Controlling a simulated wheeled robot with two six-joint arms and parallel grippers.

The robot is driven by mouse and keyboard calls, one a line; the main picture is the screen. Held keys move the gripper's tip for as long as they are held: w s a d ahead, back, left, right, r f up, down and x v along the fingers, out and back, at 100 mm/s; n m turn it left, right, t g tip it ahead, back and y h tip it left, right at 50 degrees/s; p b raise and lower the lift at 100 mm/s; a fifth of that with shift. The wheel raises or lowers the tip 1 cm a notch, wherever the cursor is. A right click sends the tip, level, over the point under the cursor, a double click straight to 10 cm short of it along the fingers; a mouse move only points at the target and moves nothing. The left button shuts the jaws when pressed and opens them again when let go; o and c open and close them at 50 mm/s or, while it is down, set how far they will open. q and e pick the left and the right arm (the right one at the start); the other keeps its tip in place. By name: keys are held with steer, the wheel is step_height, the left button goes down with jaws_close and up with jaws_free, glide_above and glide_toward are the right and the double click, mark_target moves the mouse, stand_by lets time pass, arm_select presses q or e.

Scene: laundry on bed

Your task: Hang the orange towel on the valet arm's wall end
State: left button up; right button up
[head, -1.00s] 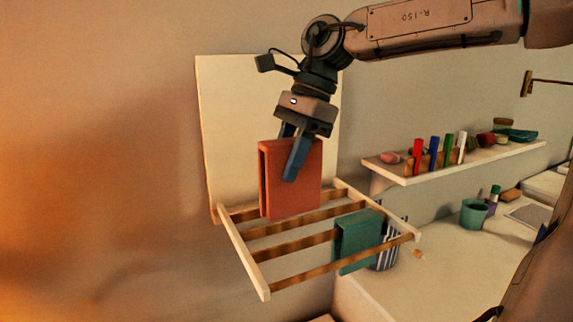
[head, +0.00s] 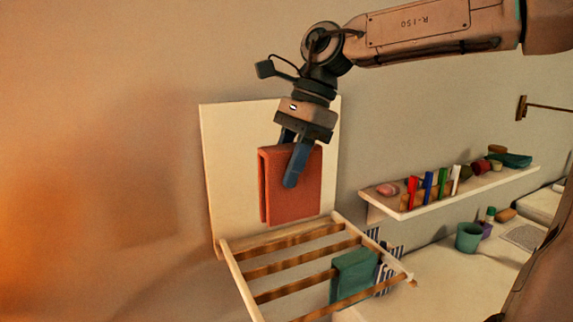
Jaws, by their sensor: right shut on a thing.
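The folded orange-red towel (head: 306,200) hangs upright from my right gripper (head: 289,165), which is shut on its top edge. One blue finger lies over the near face; the other is mostly hidden behind the towel. The towel is in front of the rack's pale back panel, with its lower edge above the wooden bars. A brass arm (head: 552,107), seemingly the valet arm, sticks out from the wall at the far right; its wall end is at the bracket (head: 522,108). My left gripper is not in view.
A slatted wall rack (head: 232,277) holds a green cloth (head: 352,272) on its outer bars. A striped cloth (head: 393,256) is beside it. A shelf (head: 470,190) with coloured items stands right of the rack, below the brass arm. A teal cup (head: 468,237) sits on the surface below.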

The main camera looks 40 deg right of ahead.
step_height(320, 180, up, 6)
steer(key=p, duration=0.5)
steer(key=shift+r, duration=0.2)
steer(key=shift+f, duration=0.1)
steer(key=shift+f, duration=0.1)
